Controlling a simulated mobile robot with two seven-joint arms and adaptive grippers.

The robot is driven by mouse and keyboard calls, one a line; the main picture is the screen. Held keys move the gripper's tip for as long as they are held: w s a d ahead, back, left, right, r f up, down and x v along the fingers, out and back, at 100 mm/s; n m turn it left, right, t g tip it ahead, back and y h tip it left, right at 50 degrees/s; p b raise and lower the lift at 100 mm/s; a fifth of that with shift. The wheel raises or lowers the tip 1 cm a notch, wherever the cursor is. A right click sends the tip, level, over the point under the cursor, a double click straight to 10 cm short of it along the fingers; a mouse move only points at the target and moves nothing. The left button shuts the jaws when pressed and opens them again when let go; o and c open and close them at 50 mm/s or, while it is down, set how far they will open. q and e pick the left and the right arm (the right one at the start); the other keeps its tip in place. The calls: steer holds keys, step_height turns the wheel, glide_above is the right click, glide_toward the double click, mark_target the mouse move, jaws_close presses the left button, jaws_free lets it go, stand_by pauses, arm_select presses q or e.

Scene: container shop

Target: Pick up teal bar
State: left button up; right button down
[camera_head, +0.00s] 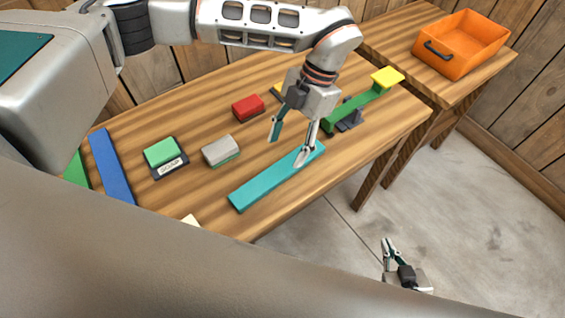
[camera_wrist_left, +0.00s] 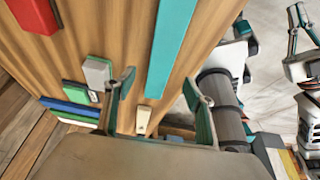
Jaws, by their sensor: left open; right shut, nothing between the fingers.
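The teal bar (camera_head: 265,183) lies flat on the wooden table, slanting along its front edge. It also shows in the left wrist view (camera_wrist_left: 172,45), where its near end appears between the fingers. My left gripper (camera_head: 288,150) is open and empty over the bar's right end, with one finger overlapping the bar in the head view. Whether the fingers touch it I cannot tell. My right gripper (camera_head: 390,241) is shut and empty, low at the bottom right, away from the table.
A grey block (camera_head: 219,151), a red block (camera_head: 248,107), a green block (camera_head: 162,152) on a dark labelled base and a blue bar (camera_head: 110,166) lie on the table. A green beam (camera_head: 352,109) with a yellow block (camera_head: 387,76) stands right of my left gripper. An orange bin (camera_head: 461,47) sits on another table.

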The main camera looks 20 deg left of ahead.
mark_target(279, 170)
arm_select(q)
steer(key=shift+x, duration=1)
steer(key=shift+w+d+p+x, duration=0.15)
steer(key=shift+p+x, duration=0.15)
steer(key=shift+x, duration=1.05)
steer(key=shift+w+d+p+x, duration=0.1)
steer(key=shift+p+x, duration=0.15)
steer(key=shift+x, duration=1.1)
steer(key=shift+f, duration=0.15)
steer(key=c, duration=1.4)
